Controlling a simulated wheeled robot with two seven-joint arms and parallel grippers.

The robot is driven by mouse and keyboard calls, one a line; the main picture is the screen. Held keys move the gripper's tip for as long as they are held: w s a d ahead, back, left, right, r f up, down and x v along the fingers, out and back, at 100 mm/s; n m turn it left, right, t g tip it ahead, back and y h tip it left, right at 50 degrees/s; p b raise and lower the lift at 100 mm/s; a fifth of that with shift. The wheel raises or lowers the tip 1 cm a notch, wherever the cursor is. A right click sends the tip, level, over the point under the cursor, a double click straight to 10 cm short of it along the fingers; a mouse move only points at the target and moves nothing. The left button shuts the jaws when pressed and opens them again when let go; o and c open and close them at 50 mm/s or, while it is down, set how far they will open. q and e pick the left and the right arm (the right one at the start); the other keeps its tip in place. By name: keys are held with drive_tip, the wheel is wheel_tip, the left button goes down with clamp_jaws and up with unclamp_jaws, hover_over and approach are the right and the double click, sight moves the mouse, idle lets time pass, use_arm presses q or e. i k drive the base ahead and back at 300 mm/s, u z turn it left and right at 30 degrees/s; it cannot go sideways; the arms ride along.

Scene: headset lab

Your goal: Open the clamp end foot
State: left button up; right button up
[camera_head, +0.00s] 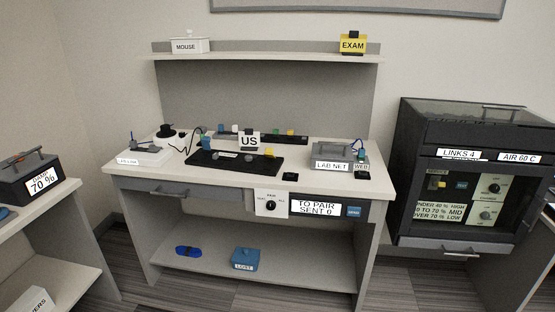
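I cannot make out which part is the clamp end foot at this size. On the bench (320,181), a black tray (215,165) holds small grey and yellow parts. A second dark strip behind it carries several small coloured pieces, and a white US sign (249,141) stands between the two. A white block (150,157) with a dark and blue fitting sits at the bench's left end. A grey LAB NET box (325,164) sits at the right. Neither of my grippers is in view.
A glass-fronted cabinet (470,143) stands to the right. The lower shelf (310,275) holds a blue LOST box (245,258) and a blue oval item (188,252). The upper shelf holds MOUSE and EXAM boxes.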

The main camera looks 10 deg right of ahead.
sight(269, 154)
drive_tip(key=z, duration=0.75)
drive_tip(key=i, duration=1.25)
drive_tip(key=u, duration=0.3)
